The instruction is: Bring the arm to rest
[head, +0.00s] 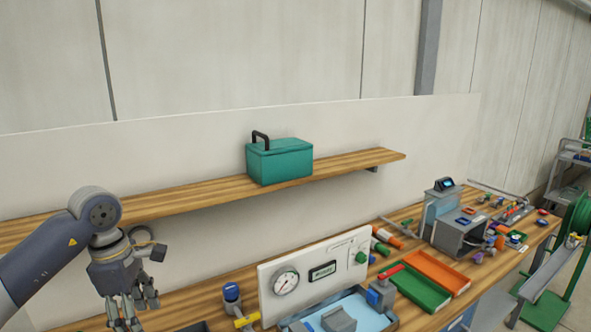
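My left arm (45,262) comes in from the left edge and bends down at a grey joint. My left gripper (132,311) hangs with its fingers pointing down in front of the white back panel, at the lower left of the head view. Its fingers look spread apart, and I see nothing between them. The lowest fingertips are close to the bottom edge of the picture. My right arm and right gripper are not in view.
A wooden shelf (215,193) above the bench carries a teal box (280,161). A green hose reel (575,222) stands at right.

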